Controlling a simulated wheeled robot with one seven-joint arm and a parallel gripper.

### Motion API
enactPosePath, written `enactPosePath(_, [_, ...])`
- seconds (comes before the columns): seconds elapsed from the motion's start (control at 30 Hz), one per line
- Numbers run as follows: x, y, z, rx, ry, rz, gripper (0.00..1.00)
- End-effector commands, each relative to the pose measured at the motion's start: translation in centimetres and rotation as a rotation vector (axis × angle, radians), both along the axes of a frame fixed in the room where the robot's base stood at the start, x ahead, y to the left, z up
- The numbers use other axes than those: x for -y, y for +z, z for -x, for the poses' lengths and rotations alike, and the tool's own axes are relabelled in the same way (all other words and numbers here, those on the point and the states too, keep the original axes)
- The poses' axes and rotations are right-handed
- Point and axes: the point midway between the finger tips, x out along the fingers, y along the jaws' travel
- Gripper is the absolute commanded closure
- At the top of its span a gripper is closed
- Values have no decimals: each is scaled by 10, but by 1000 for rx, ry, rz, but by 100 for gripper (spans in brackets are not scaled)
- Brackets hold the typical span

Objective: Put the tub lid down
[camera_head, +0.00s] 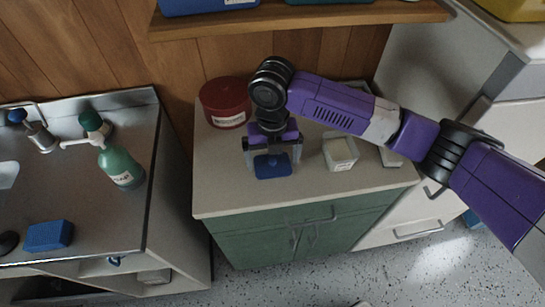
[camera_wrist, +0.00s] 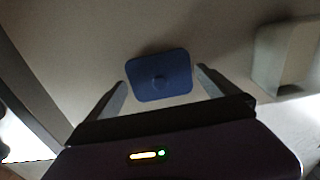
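The blue tub lid (camera_head: 272,167), a rounded square with a small knob, appears flat on the pale worktop (camera_head: 225,195). In the wrist view the lid (camera_wrist: 175,68) lies between and just beyond my fingertips. My gripper (camera_head: 273,160) points down over the lid, its fingers spread. Gaps show between the lid and both fingers in the wrist view, and neither seems to touch it. A white square tub (camera_head: 341,153) stands to the right of the lid; it also shows at the right of the wrist view (camera_wrist: 268,58).
A dark red round container (camera_head: 225,101) stands behind my gripper to the left. A metal sink counter (camera_head: 85,190) with a green bottle (camera_head: 121,168) and a blue sponge (camera_head: 48,236) lies left. A wooden shelf (camera_head: 300,22) hangs above. The worktop's front left is clear.

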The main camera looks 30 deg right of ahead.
Motion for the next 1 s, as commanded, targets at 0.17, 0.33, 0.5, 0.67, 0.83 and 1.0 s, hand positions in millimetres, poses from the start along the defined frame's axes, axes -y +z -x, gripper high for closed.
enactPosePath(0.17, [0, 0, 0, 0, 0, 0, 0])
enactPosePath(0.33, [0, 7, 0, 1, 0, 0, 0])
enactPosePath(0.5, [0, 33, -1, 4, 1, 0, 0])
enactPosePath(0.67, [0, 67, -1, 5, 0, 1, 0])
enactPosePath(0.83, [0, 98, -1, 2, 1, 0, 0])
enactPosePath(1.0, [0, 117, 0, 1, 0, 0, 0])
